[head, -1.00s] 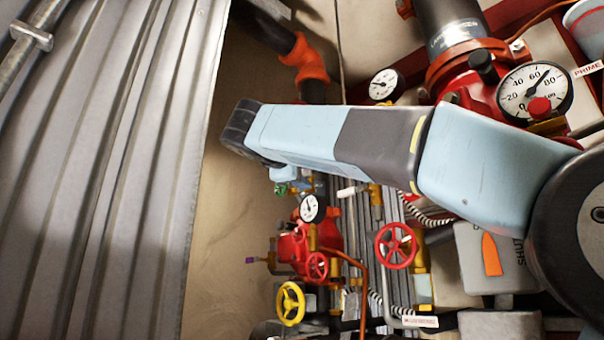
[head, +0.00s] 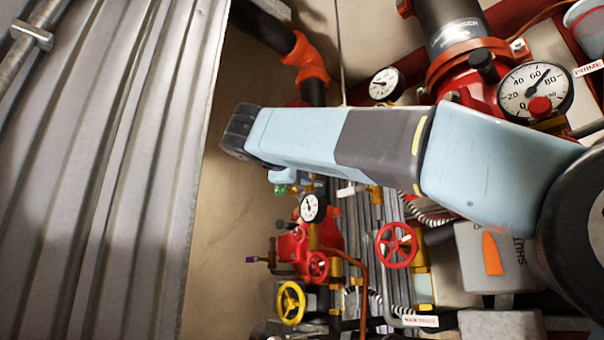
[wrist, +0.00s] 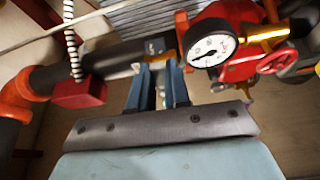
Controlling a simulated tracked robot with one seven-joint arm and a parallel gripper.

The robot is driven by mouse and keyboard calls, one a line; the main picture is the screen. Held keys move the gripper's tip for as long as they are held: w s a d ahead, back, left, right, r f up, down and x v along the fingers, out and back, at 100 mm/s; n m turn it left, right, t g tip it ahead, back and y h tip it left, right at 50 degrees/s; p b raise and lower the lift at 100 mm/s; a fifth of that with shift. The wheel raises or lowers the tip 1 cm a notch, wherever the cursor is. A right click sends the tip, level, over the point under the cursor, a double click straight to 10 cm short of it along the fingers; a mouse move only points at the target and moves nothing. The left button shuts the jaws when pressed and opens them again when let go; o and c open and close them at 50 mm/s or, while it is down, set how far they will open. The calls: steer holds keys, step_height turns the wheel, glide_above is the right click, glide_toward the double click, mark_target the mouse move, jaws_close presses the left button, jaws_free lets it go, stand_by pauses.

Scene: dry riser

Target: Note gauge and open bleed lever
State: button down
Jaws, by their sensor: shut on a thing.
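In the wrist view, my gripper (wrist: 159,66) has its two blue fingers closed in on a small part whose shape is hard to make out; I cannot tell for sure that it is the bleed lever. A white-faced gauge (wrist: 211,44) sits just right of the fingers, on red pipework. In the head view, a large gauge (head: 536,92) at upper right has its needle a little past 60. Smaller gauges stand at the upper middle (head: 384,84) and by the red valve body (head: 311,208). My forearm crosses the middle and hides the fingertips there.
A yellow handwheel (head: 291,302) and a red handwheel (head: 396,245) are below my arm. A grey box with an orange mark (head: 493,256) is at right. A corrugated metal panel (head: 110,170) fills the left. Bare wall lies between panel and pipes.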

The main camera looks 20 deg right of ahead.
steer(key=w+a+f+m+g+h, duration=0.1)
steer(key=w+f+m+g+h, duration=0.1)
steer(key=m, duration=0.8)
steer(key=w+f+m+g+h, duration=0.2)
steer(key=m+h, duration=0.3)
steer(key=m, duration=0.6)
steer(key=shift+a+f+m+h, duration=0.2)
steer(key=shift+a+m+h, duration=0.1)
steer(key=shift+a, duration=0.05)
steer(key=shift+g, duration=0.3)
steer(key=c, duration=1.1)
jaws_free()
steer(key=shift+r, duration=0.1)
